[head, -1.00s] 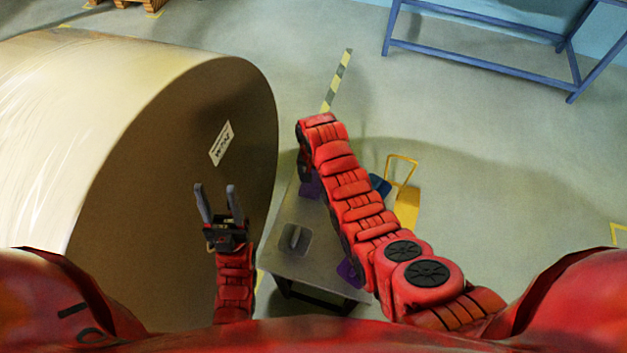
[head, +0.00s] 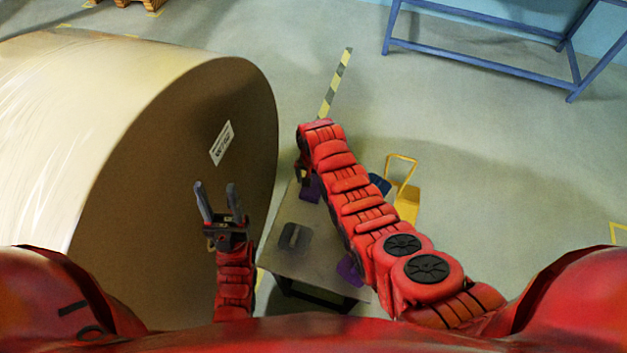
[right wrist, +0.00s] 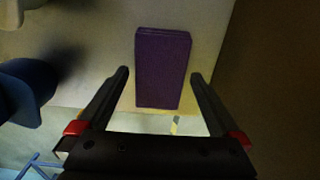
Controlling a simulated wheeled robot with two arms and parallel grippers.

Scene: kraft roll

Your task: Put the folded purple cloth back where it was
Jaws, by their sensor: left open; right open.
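A folded purple cloth (right wrist: 162,67) lies flat on the table near its edge in the right wrist view. In the head view a purple patch (head: 312,189) shows beside the end of my right arm. My right gripper (right wrist: 160,75) is open; its fingertips appear on either side of the cloth without visibly touching it. I cannot tell its height above the cloth. In the head view my right arm hides most of that gripper. My left gripper (head: 217,188) is open and empty, left of the table. A second purple piece (head: 350,270) lies at the table's near right, partly hidden by my arm.
The small grey table (head: 310,265) bears a dark tray-like thing (head: 295,237). A blue object (head: 380,185) and a yellow framed item (head: 408,204) are right of my right arm. A huge paper roll (head: 180,190) fills the left. A blue frame (head: 480,65) stands at the back.

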